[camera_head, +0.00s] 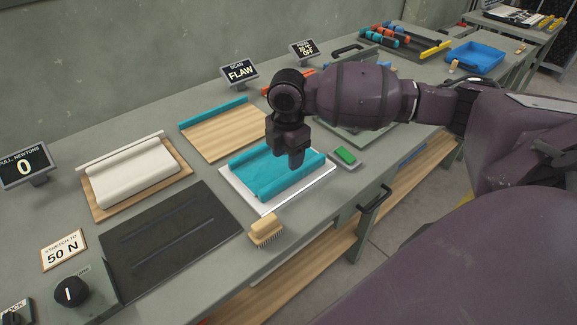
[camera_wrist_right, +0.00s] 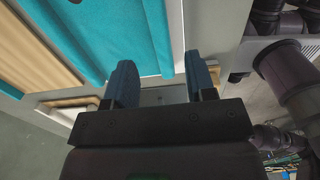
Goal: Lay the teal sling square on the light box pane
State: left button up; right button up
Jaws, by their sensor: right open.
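The teal sling (camera_head: 278,176), with a rolled hem along each long side, lies on the white light box pane (camera_head: 268,208). Its sides run roughly along the pane's sides, and a white margin shows at the front and left. I cannot tell if it is exactly square. My right gripper (camera_head: 296,160) hangs over the sling's far right part and hides some of it. In the right wrist view the fingers (camera_wrist_right: 161,80) are apart with nothing between them, and the teal cloth (camera_wrist_right: 110,25) shows beyond. My left gripper is out of view.
A green button (camera_head: 345,156) sits right of the pane, and a brush (camera_head: 265,230) stands at its front. A dark mat (camera_head: 170,240) and a white roll on a board (camera_head: 130,180) lie left. A wooden board (camera_head: 222,132) lies behind. The screen (camera_head: 240,73) reads "SCAN FLAW".

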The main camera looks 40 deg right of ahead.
pick_arm(q)
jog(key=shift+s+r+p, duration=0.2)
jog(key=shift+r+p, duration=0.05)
jog(key=shift+p, duration=0.05)
pick_arm(e)
notch_tip(320, 180, up, 6)
jog(key=shift+f, duration=0.1)
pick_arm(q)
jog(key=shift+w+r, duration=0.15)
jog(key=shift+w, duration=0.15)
